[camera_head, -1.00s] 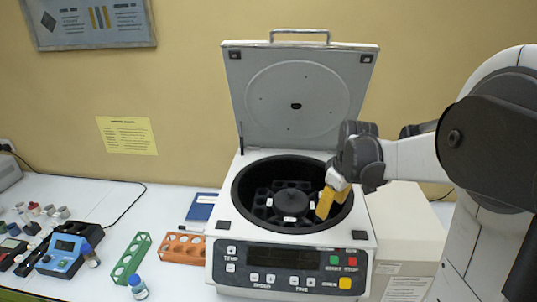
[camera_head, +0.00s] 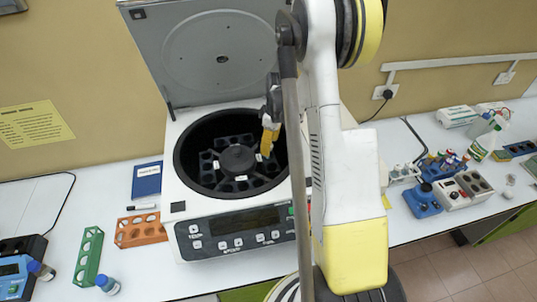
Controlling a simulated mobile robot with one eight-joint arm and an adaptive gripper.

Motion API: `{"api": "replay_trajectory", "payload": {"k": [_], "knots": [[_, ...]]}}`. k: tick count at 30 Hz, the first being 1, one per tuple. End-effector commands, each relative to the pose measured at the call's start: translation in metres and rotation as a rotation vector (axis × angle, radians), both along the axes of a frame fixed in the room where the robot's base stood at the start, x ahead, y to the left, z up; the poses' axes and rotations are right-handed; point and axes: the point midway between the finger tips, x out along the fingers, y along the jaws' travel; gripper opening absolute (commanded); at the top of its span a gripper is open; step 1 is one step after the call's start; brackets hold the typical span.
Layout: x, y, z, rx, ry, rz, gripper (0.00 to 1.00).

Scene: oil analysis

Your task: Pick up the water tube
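My gripper (camera_head: 269,134) has yellow finger parts and reaches down over the right side of the open centrifuge's bowl, at the rotor's edge. I cannot tell whether the fingers are open or shut, or whether a tube is between them. The centrifuge (camera_head: 180,206) is white with its grey lid raised. Its dark rotor (camera_head: 237,160) has several slots and small white labels. No tube is clearly identifiable as the water tube. A small blue-capped tube (camera_head: 108,284) stands at the lower left, and another blue-capped one (camera_head: 42,270) is beside the blue device.
A green rack (camera_head: 87,262) and an orange rack (camera_head: 140,231) lie left of the centrifuge, near a blue booklet (camera_head: 147,179). On the right are a white block with dark holes (camera_head: 463,187), a blue device (camera_head: 422,199), several small tubes and a spray bottle (camera_head: 486,140).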

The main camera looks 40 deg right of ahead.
Motion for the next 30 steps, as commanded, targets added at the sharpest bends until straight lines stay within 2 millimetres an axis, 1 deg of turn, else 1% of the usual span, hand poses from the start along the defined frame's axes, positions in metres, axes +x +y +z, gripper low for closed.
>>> {"api": "replay_trajectory", "payload": {"k": [3,6,12,13,14,15,17,18,19,30], "knots": [[0.003,0.001,-0.016,0.000,0.000,0.001,0.55],[0.003,0.001,-0.023,0.000,0.000,0.000,0.55],[0.003,0.001,-0.024,0.000,0.000,0.000,0.55],[0.003,0.001,-0.024,0.000,0.000,0.000,0.54],[0.003,0.001,-0.024,0.000,0.000,0.000,0.45],[0.003,0.001,-0.024,0.000,0.000,0.000,0.32],[0.003,0.001,-0.024,0.000,0.000,0.000,0.14],[0.003,0.001,-0.024,0.000,0.000,0.000,0.02],[0.003,0.001,-0.024,0.000,0.000,0.000,0.00],[0.003,0.001,-0.021,0.000,0.000,0.000,0.00]]}}
